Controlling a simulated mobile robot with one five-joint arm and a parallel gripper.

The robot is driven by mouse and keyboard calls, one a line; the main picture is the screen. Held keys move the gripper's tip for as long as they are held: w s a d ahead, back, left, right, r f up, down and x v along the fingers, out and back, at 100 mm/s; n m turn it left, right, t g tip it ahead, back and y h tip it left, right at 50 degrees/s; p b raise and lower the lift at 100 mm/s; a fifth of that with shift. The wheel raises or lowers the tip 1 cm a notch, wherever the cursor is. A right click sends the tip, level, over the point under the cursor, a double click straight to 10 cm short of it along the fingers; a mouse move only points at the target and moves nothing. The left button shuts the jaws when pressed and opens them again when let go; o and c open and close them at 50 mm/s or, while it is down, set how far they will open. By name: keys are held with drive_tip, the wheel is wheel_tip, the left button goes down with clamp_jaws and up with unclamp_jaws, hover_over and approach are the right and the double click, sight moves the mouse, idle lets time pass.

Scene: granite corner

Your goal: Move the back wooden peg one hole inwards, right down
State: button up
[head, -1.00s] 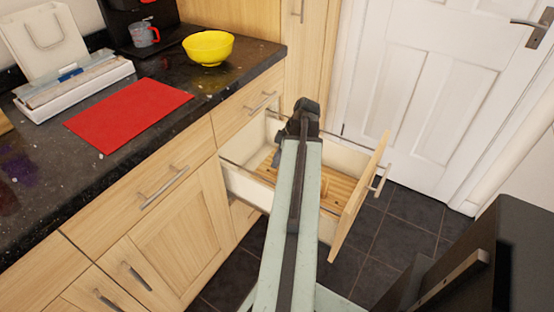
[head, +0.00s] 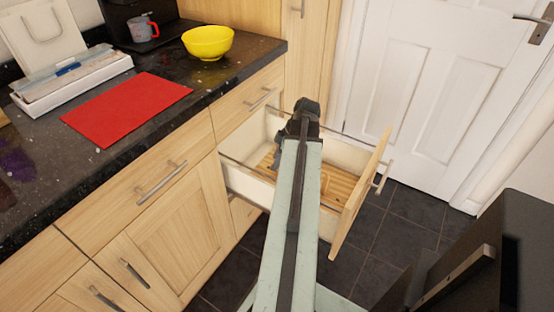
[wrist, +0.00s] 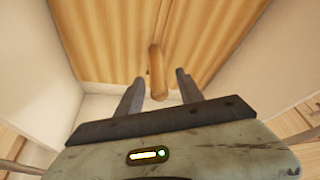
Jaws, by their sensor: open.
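One wooden peg (wrist: 157,72) stands up from the ribbed wooden drawer floor (wrist: 110,35) in the wrist view. My gripper (wrist: 159,80) is open, with one finger to each side of the peg in the picture. I see no contact, and cannot tell how far the peg's top is from the fingertips. The holes cannot be made out. In the head view my gripper (head: 306,108) is over the open drawer (head: 350,212), and my arm covers much of the inside. I cannot tell from these views whether this peg is the back one.
Pale drawer walls (wrist: 235,70) close in on both sides. The worktop beside it holds a yellow bowl (head: 208,43), a red mat (head: 125,110), a white tray (head: 75,82) and a measuring cup (head: 144,30). A white door (head: 430,100) stands behind.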

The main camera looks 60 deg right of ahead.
drive_tip(key=p+v, duration=0.7)
drive_tip(key=shift+r, duration=0.4)
